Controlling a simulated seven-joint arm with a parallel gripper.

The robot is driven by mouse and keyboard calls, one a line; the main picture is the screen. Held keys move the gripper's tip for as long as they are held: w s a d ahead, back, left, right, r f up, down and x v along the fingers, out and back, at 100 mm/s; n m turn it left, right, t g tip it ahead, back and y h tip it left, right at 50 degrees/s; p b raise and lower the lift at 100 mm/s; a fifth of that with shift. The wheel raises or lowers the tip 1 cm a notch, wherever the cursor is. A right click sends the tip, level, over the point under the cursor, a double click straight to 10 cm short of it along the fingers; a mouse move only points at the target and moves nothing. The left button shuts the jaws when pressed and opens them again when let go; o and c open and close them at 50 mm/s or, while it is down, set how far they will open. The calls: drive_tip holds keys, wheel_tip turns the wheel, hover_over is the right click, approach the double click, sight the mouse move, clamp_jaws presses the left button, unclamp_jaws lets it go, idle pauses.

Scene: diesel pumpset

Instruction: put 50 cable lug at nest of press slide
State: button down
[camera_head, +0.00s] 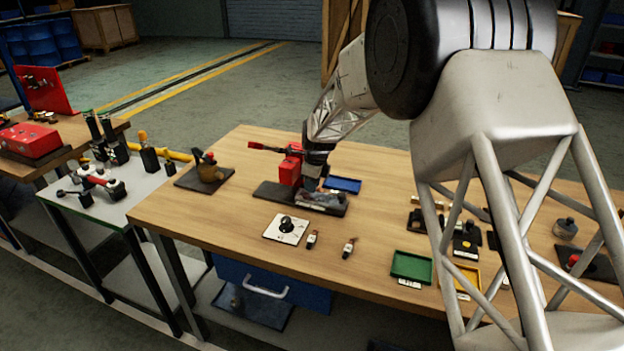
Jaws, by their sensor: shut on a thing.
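A red press (288,168) with a long red lever pointing left stands on a dark base plate (272,193) in the middle of the table. The grey press slide (322,199) lies on the right part of this base. My gripper (311,186) points down close against the right side of the press, over the slide end. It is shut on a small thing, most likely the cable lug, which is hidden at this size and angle. Whether it touches the nest cannot be told. Two small labelled pieces (312,239) (348,247) lie on the table in front.
A blue tray (342,185) sits just right of the press. A white plate with a black knob (286,228) lies in front. Green (411,267) and yellow (466,279) trays stand front right. My arm hides much of the right side. The table's front left is clear.

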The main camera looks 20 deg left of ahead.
drive_tip(key=shift+f, duration=0.4)
drive_tip(key=shift+f, duration=0.4)
idle(1.1)
drive_tip(key=c, duration=0.9)
unclamp_jaws()
drive_tip(key=shift+c, duration=0.2)
drive_tip(key=shift+r, duration=0.15)
drive_tip(key=shift+r, duration=3.35)
drive_tip(key=shift+d, duration=0.1)
